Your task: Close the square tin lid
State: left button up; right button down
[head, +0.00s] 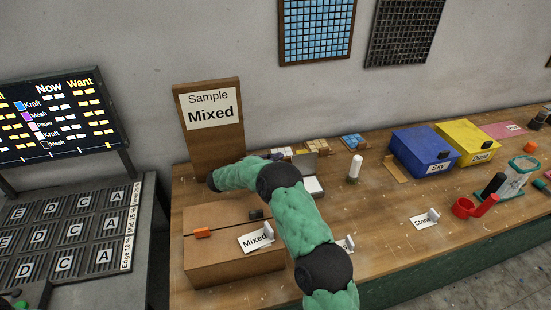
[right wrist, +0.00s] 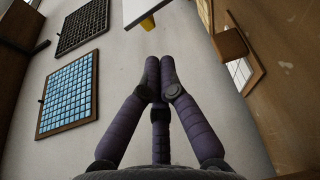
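What looks like the square tin (head: 313,188) sits on the bench behind my right arm in the head view, with a pale inside. Its grey lid (head: 306,163) seems to stand raised at the back; the arm partly hides this area. My right arm's green links cross the front of the bench, and I cannot make out its fingers there. In the right wrist view my right gripper (right wrist: 161,72) has its purple fingers drawn together at the tips, with nothing seen between them. The tin is not recognisable in that view. My left gripper is not in view.
A brown box (head: 230,268) stands at the front left, with a Mixed board (head: 215,139) behind it. A white cylinder (head: 355,169), a blue Sky box (head: 424,150) and a yellow Dune box (head: 468,142) stand to the right. Bench space before the blue box is mostly clear.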

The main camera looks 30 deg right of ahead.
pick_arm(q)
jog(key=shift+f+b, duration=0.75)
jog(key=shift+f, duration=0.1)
pick_arm(e)
jog(key=d, duration=0.7)
jog(key=shift+d+f, duration=0.25)
jog(key=shift+d, duration=0.05)
